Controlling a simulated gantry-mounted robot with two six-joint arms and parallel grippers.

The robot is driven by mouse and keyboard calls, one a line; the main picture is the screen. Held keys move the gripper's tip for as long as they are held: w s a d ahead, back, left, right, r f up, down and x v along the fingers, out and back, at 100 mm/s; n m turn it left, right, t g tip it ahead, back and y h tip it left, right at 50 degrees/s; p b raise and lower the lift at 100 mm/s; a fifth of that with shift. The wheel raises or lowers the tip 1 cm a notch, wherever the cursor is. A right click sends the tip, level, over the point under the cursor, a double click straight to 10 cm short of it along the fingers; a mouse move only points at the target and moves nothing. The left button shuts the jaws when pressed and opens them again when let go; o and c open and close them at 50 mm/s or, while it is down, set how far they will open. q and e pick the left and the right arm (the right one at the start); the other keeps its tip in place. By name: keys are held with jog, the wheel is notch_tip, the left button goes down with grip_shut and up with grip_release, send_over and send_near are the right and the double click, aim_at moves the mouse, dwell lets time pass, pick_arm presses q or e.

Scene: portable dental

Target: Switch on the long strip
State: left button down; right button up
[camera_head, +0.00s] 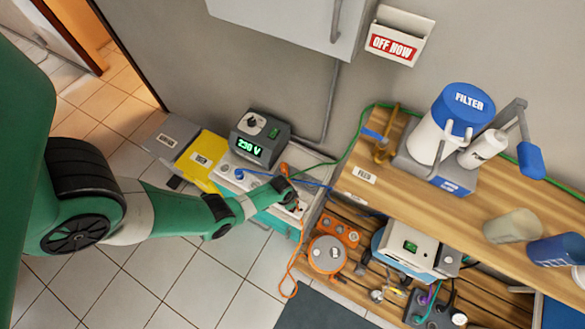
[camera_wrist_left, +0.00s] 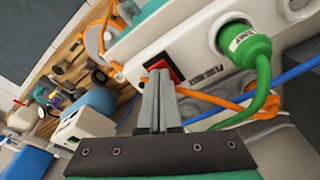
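The long strip is a white power strip (camera_head: 232,178) at the lower middle of the head view, partly hidden by my left arm. In the left wrist view the white strip (camera_wrist_left: 190,42) runs diagonally across the top, with a red switch (camera_wrist_left: 172,67) at its near end and a green plug (camera_wrist_left: 243,44) in it. My left gripper (camera_wrist_left: 160,76) is shut and empty, its fingertips in front of the red switch and partly covering it. I cannot tell whether they touch. In the head view the left gripper (camera_head: 293,200) is over the strip's right end. My right gripper is not in view.
A grey box (camera_head: 262,138) reading 230 V stands behind the strip. Yellow (camera_head: 203,160) and grey (camera_head: 172,137) boxes lie left. Orange and green cables run around the strip's end. A wooden bench (camera_head: 390,195) with a filter unit (camera_head: 440,130) stands right.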

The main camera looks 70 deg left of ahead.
pick_arm(q)
notch_tip(320, 180, up, 7)
jog(key=p, duration=0.7)
dwell(0.6)
